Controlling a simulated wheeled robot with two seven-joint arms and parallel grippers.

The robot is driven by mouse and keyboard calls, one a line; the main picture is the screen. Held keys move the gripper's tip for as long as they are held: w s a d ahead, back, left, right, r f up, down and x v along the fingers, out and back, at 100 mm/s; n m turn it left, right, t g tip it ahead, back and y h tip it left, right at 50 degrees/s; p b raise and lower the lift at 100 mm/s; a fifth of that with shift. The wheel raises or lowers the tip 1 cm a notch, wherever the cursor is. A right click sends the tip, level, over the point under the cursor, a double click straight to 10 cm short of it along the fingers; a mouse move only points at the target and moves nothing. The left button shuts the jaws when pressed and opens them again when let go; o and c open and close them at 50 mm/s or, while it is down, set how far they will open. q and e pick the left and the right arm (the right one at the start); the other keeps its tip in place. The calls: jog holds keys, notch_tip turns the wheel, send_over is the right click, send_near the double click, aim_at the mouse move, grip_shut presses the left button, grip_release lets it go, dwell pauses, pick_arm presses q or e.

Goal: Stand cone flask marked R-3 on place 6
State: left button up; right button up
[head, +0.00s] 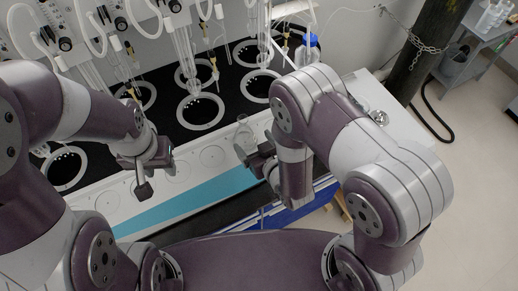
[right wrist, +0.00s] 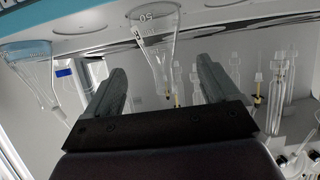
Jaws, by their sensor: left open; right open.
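A clear glass cone flask (head: 243,134) stands on the white front ledge of the distiller (head: 213,156), just behind my right gripper. My right gripper (head: 261,160) is open. In the right wrist view the picture is upside down, and a cone flask (right wrist: 155,45) shows between and beyond the open fingers (right wrist: 160,85). Nothing is held. A second cone flask (right wrist: 32,72) is at the left of that view. I cannot read an R-3 mark on either. My left gripper (head: 148,172) is open and empty above the ledge, to the left. Place numbers are not legible.
Black bench with several ringed heater places (head: 201,111) lies behind the ledge, with glassware and tubes hanging above it. A blue-capped bottle (head: 307,52) stands at the back right. A light blue strip (head: 200,200) runs along the front. Flat round spots on the ledge are bare between my grippers.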

jog(key=s+d+r+m+g+h, duration=0.2)
jog(key=d+r+m+g+h, duration=0.15)
jog(key=d+r+g, duration=0.4)
jog(key=s+d+g+h+b, duration=0.1)
jog(key=s+d+g+b, duration=0.2)
jog(key=s+d, duration=0.4)
jog(key=shift+s+d+f+m+h+b, duration=0.3)
jog(key=shift+s+m+b, duration=0.2)
jog(key=shift+s, duration=0.35)
jog(key=shift+g, duration=0.25)
